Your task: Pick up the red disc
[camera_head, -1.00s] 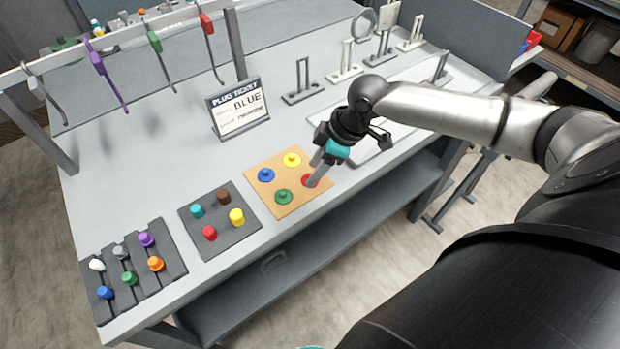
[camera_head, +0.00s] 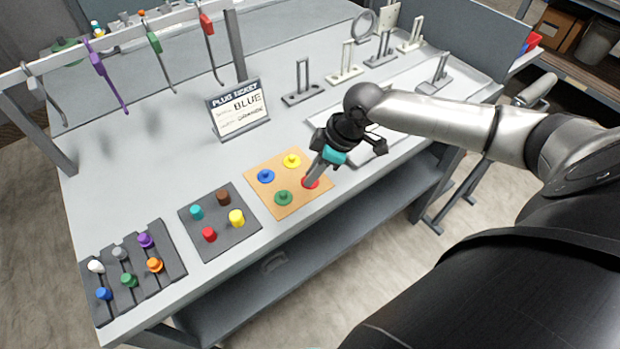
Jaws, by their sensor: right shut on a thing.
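The red disc (camera_head: 312,184) is at the right corner of the tan board (camera_head: 290,207), partly hidden by my right gripper. My right gripper (camera_head: 309,180) comes down from the upper right and is shut on the red disc. The disc is at or very near the board's surface; I cannot tell whether it is clear of it. A blue disc (camera_head: 266,176), a yellow disc (camera_head: 292,161) and a green disc (camera_head: 284,197) sit on the same board. My left gripper is not in view.
A dark tray (camera_head: 222,239) with several coloured plugs and a slotted rack (camera_head: 117,287) with more plugs lie left of the board. A plug ticket (camera_head: 240,113) reading BLUE stands behind it. Coloured hooks hang from a rail, and metal stands are at the back right.

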